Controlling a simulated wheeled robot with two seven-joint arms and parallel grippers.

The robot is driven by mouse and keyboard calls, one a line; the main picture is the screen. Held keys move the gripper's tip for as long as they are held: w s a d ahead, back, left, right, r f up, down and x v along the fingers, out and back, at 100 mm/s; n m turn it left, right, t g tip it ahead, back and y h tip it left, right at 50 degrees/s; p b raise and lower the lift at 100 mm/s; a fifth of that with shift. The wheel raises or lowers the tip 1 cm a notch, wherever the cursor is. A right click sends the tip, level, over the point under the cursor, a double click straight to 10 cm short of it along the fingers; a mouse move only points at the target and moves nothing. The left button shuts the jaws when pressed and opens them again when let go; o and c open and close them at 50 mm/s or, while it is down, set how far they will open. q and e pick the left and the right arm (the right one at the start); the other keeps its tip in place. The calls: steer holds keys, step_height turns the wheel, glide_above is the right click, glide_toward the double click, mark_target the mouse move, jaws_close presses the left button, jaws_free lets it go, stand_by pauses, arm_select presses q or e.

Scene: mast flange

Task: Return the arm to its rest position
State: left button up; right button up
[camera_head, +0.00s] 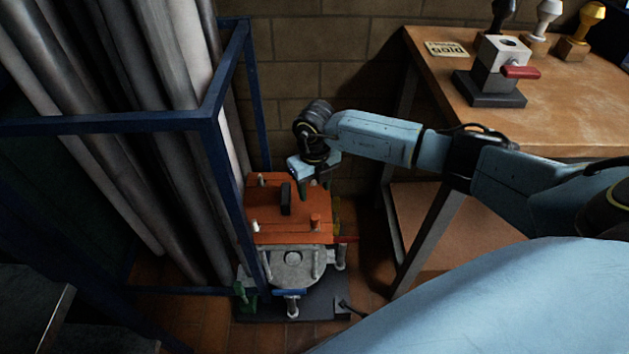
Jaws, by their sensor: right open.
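My right arm comes in from the right, and its gripper (312,182) is over the far right part of an orange plate (265,228). The gripper points down and is open; I cannot tell whether its fingertips touch the plate. The orange plate has a black handle (286,198) and lies on a grey metal fixture (292,268) near the floor. My left gripper is not in view.
A blue frame (216,110) holding grey pipes (150,130) stands close on the left. A wooden table (560,110) at the right carries a clamp block (495,75), stamps (575,38) and a "GOLD" card (446,49). A brick wall is behind.

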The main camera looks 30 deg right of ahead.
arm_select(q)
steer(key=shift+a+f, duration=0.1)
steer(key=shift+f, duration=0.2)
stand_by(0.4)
